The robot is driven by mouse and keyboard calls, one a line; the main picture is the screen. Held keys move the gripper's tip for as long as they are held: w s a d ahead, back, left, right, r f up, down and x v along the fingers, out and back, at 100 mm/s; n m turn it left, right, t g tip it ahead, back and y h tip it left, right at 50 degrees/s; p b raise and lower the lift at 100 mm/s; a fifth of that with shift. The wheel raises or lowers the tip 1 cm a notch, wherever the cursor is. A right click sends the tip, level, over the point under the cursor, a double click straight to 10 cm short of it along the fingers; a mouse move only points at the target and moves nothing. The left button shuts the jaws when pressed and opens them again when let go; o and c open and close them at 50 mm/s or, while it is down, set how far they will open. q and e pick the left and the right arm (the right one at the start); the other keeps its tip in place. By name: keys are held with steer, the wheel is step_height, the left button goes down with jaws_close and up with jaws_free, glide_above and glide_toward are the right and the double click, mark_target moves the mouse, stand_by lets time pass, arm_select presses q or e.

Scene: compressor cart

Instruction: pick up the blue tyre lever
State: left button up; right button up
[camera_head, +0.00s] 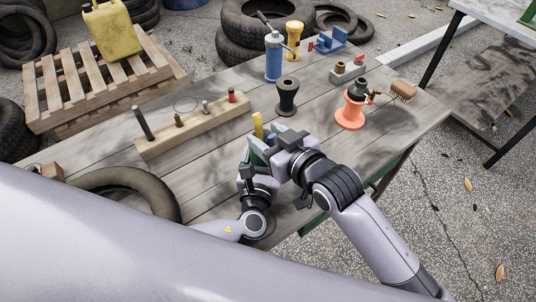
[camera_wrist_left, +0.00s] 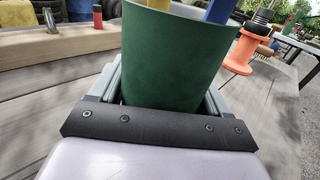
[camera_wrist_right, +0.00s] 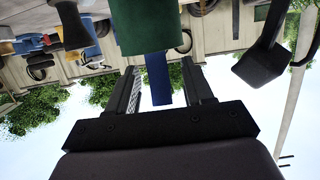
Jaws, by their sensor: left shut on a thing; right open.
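A dark green holder (camera_wrist_left: 175,60) stands between the fingers of my left gripper (camera_wrist_left: 165,90), which is shut on it. The blue tyre lever (camera_wrist_left: 219,10) sticks up out of the holder, beside a yellow lever (camera_wrist_left: 158,4). In the right wrist view the blue tyre lever (camera_wrist_right: 158,80) reaches from the green holder (camera_wrist_right: 148,27) into the gap between the fingers of my right gripper (camera_wrist_right: 160,88). That gripper is open, with room on both sides of the lever. In the head view the yellow lever (camera_head: 258,126) shows, while my grippers mostly hide the holder.
On the wooden table (camera_head: 215,165) are a wooden block with several pegs (camera_head: 195,127), a dark spool (camera_head: 287,97), an orange spool (camera_head: 350,112), a blue pump (camera_head: 273,58), a brush (camera_head: 403,90) and a tyre (camera_head: 125,180). A pallet (camera_head: 60,98) stands behind left.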

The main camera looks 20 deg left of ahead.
steer(key=shift+c, duration=0.3)
jaws_close()
step_height(320, 180, up, 18)
stand_by(0.4)
arm_select(q)
steer(key=o, duration=1)
